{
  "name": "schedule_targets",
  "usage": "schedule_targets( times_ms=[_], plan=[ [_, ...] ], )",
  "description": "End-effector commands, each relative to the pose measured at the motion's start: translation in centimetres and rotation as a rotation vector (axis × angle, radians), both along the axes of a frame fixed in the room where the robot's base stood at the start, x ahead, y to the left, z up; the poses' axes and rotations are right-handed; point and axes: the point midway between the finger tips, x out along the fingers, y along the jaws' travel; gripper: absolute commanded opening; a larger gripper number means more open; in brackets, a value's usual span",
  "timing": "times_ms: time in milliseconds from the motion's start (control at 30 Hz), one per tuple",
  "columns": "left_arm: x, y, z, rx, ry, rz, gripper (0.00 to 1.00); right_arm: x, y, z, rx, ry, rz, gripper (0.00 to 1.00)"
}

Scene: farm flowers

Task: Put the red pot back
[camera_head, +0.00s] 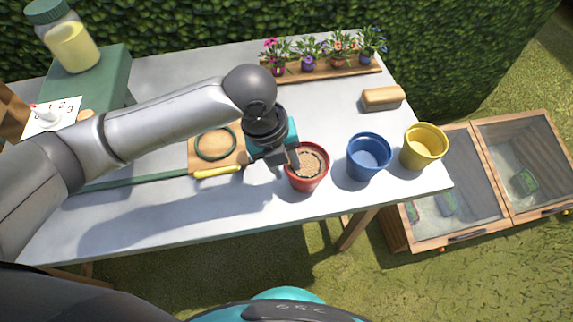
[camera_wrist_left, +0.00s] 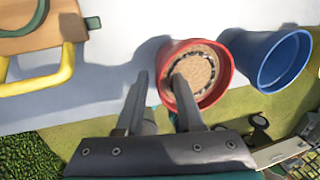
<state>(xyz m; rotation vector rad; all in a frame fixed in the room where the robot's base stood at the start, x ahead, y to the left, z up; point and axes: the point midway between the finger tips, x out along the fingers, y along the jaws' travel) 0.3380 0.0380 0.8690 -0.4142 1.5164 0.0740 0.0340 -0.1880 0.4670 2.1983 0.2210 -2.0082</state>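The red pot (camera_head: 308,183) stands upright near the front edge of the table, with brown filling and a dark ring inside. It also shows in the left wrist view (camera_wrist_left: 226,88). My left gripper (camera_head: 284,162) is above the pot's left side. In the left wrist view its fingers (camera_wrist_left: 160,82) are apart, with the pot's left rim between them. One finger overlaps the pot's opening and the other is outside. Contact with the wall cannot be told. My right gripper is not in view.
A blue pot (camera_head: 368,160) and a yellow pot (camera_head: 424,147) stand right of the red pot. A wooden board (camera_head: 203,158) with a green ring and yellow handle lies left. A flower planter (camera_head: 330,76) and a tan block (camera_head: 382,98) are farther back. A wooden cold frame (camera_head: 485,228) stands right.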

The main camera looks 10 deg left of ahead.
Motion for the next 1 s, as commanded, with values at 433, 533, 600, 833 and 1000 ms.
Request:
schedule_targets(
  times_ms=[433,533,600,833,1000],
  plan=[
    [-0.5,1.9,9.1,-0.001,-0.005,0.000,0.36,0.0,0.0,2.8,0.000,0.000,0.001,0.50],
    [-0.6,2.1,10.3,0.000,-0.003,0.001,0.36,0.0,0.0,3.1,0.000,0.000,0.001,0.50],
    [-0.7,2.3,10.9,-0.001,-0.002,0.000,0.36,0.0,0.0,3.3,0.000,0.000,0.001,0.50],
    [-0.8,2.4,11.3,-0.001,0.000,0.001,0.36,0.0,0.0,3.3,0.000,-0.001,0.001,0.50],
    [-0.7,2.4,11.3,-0.001,-0.001,0.001,0.36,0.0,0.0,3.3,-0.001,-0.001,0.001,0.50]
  ],
)
